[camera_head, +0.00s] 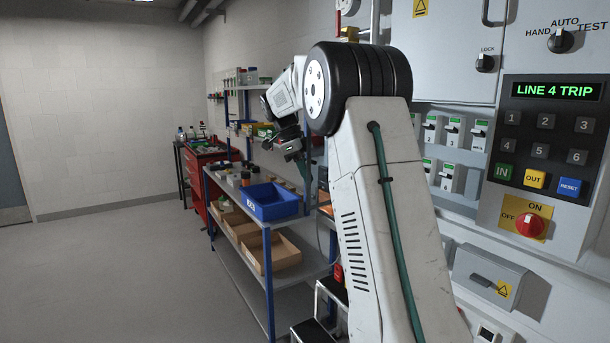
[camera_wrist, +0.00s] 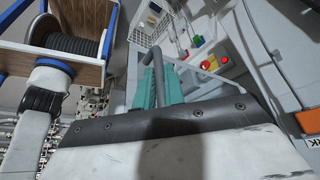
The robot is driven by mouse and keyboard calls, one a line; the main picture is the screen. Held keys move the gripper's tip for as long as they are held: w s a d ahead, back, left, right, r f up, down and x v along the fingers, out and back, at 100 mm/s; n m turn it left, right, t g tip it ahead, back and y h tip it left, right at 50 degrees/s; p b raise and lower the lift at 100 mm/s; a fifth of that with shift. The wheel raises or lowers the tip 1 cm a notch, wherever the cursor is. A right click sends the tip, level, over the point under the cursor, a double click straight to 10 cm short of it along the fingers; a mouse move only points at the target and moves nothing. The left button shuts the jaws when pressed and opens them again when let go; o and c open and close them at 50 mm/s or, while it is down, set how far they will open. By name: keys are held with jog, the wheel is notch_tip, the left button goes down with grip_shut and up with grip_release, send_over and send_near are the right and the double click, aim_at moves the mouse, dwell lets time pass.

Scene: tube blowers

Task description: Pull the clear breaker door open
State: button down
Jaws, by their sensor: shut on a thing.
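White breakers with green marks (camera_head: 453,133) sit in rows on the wall panel in the head view, right of my arm. I cannot make out the clear door's pane there. My gripper (camera_head: 292,147) is small and partly hidden at the far side of the arm, left of the panel. In the wrist view its teal fingers (camera_wrist: 158,82) are shut on a bent grey bar handle (camera_wrist: 162,62). Whether the handle belongs to the clear door is hard to tell. A white framed part with breakers (camera_wrist: 186,32) shows beyond the fingers.
The control panel has a keypad (camera_head: 545,140) and a red knob (camera_head: 530,225). A grey box (camera_head: 487,277) juts out below. A shelf rack with a blue bin (camera_head: 270,202) and cardboard trays (camera_head: 268,254) stands left of my arm. The floor at left is clear.

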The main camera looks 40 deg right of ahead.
jog(key=c, duration=1.7)
grip_release()
jog(key=shift+s+d, duration=0.15)
jog(key=shift+d, duration=0.15)
jog(key=shift+o, duration=1.1)
jog(key=shift+s+d, duration=0.1)
jog(key=shift+d, duration=0.05)
jog(key=shift+w+a, duration=0.2)
jog(key=shift+a, duration=0.15)
jog(key=v, duration=0.7)
jog(key=shift+r, duration=0.35)
jog(key=shift+w+a, duration=0.1)
jog(key=shift+a, duration=0.05)
